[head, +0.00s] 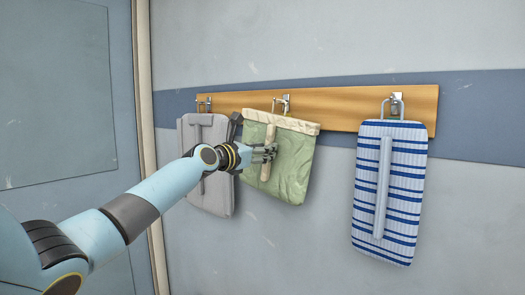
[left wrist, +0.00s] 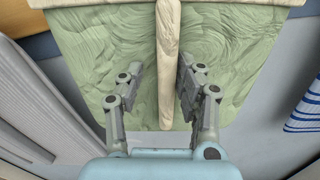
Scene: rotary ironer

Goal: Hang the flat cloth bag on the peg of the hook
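The green cloth bag (head: 290,165) with a cream top band is at the middle hook (head: 284,102) of the wooden rail. It looks slightly tilted, and its top loop appears to be at the peg; I cannot tell if it is fully seated. A cream strip (head: 267,150) runs down its front and also shows in the left wrist view (left wrist: 166,100). My left gripper (head: 269,153) is at the bag's front. In the left wrist view its open fingers (left wrist: 161,72) stand on either side of the strip, with gaps. My right gripper is not in view.
A grey bag (head: 208,195) hangs at the left hook, close beside my left wrist. A blue-striped white bag (head: 404,190) hangs at the right hook. The wooden rail (head: 345,108) is on the wall. Bare wall lies between the green and striped bags.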

